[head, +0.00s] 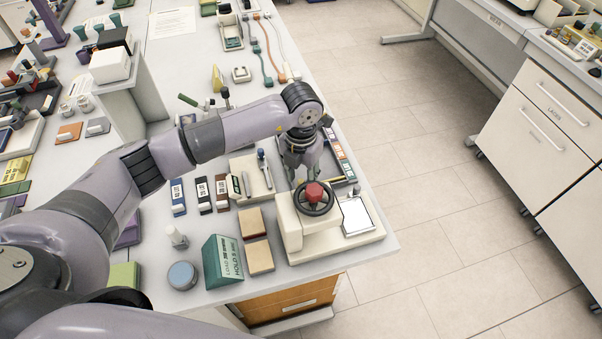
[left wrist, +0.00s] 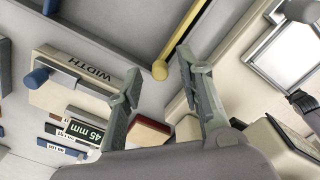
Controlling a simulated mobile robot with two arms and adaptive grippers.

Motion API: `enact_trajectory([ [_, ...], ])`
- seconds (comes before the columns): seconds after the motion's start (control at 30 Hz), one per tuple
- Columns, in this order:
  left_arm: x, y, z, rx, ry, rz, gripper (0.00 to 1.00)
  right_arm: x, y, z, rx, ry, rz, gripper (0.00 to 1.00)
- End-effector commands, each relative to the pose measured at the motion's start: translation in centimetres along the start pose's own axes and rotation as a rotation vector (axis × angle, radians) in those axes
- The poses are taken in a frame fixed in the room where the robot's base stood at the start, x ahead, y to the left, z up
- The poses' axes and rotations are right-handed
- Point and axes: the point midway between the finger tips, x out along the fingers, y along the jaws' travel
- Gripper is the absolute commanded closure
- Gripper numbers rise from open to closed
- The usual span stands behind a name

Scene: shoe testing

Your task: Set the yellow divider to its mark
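The yellow divider (left wrist: 182,38) shows in the left wrist view as a thin yellow bar ending in a round yellow knob (left wrist: 160,70). It lies across a grey tray (left wrist: 110,18). My left gripper (left wrist: 157,66) is open, with its fingers on either side of the knob; contact cannot be told. I cannot make out the divider's mark. My right gripper is not in view.
A cream block labelled WIDTH (left wrist: 70,80) with a blue knob stands beside the tray, near a "45 mm" display (left wrist: 84,131). A cream press (head: 318,222) with a red-topped handwheel stands close in front. A green sign (head: 222,261) and two small blocks are nearby.

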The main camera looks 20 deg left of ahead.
Motion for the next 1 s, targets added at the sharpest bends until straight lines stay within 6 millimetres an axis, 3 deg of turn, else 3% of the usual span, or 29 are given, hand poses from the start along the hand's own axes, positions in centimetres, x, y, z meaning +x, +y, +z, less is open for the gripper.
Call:
enact_trajectory([
  [0.33,0.53,0.01,0.01,0.0,-0.001,0.0,0.65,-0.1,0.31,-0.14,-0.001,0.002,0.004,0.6],
  [0.87,0.48,0.02,0.01,-0.001,-0.001,0.0,1.0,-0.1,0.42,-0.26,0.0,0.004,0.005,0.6],
  [1.0,0.47,0.01,0.01,0.0,-0.001,0.0,1.0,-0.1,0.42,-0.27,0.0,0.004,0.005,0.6],
])
